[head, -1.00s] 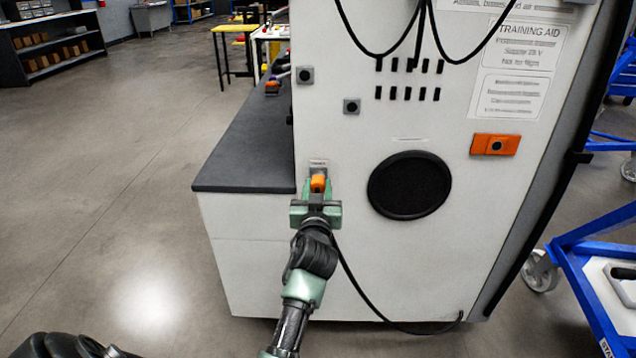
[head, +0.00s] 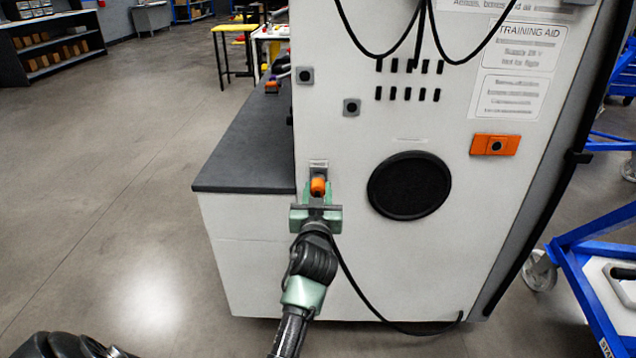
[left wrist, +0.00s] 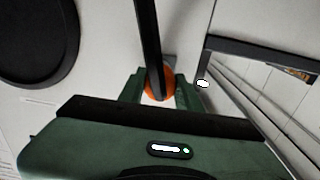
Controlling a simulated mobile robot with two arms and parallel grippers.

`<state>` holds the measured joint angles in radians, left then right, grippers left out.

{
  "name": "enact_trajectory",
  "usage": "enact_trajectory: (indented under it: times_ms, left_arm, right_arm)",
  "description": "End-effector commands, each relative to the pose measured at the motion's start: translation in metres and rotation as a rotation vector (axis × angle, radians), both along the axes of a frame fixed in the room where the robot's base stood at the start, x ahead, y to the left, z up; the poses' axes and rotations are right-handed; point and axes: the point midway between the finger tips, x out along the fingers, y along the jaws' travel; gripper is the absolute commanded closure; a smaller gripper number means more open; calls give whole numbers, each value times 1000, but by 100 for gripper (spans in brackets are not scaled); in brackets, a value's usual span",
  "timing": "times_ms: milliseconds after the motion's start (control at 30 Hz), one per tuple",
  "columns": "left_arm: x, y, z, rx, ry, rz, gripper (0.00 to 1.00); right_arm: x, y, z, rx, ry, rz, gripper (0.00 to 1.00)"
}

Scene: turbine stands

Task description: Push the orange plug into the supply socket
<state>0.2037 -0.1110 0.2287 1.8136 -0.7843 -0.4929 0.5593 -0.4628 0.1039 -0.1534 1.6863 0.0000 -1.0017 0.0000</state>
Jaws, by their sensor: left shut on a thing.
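The orange plug (head: 318,187) is at the white cabinet's front, at the lower part of the small grey supply socket (head: 318,168). My left gripper (head: 318,195) is shut on the plug, with green fingers on both sides of it. In the left wrist view, the orange plug (left wrist: 169,82) shows between the fingertips (left wrist: 158,88), partly hidden by a dark cable crossing in front. A bit of grey socket shows behind it. The plug hides the socket opening, so I cannot tell how deep it sits. My right gripper is not in view.
A black round grille (head: 409,185) and an orange panel with a dark socket (head: 495,145) are on the cabinet front. A black cable (head: 365,295) hangs below the gripper. A dark worktop (head: 240,160) stands left, a blue cart (head: 590,270) right. The floor at left is clear.

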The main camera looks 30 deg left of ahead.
Motion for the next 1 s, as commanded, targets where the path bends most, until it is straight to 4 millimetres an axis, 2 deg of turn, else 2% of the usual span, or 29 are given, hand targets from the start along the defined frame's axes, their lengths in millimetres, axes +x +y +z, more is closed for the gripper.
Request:
enact_trajectory:
  times_ms: [367, 700, 1000]
  left_arm:
    - [-8, -5, 0, 0, 0, -1, 100]
    - [-24, -15, 0, -1, -1, 0, 100]
    - [-25, -15, 0, 1, -1, -1, 100]
  right_arm:
    - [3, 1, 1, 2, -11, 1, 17]
    - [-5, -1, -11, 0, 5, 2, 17]
    - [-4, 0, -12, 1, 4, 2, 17]
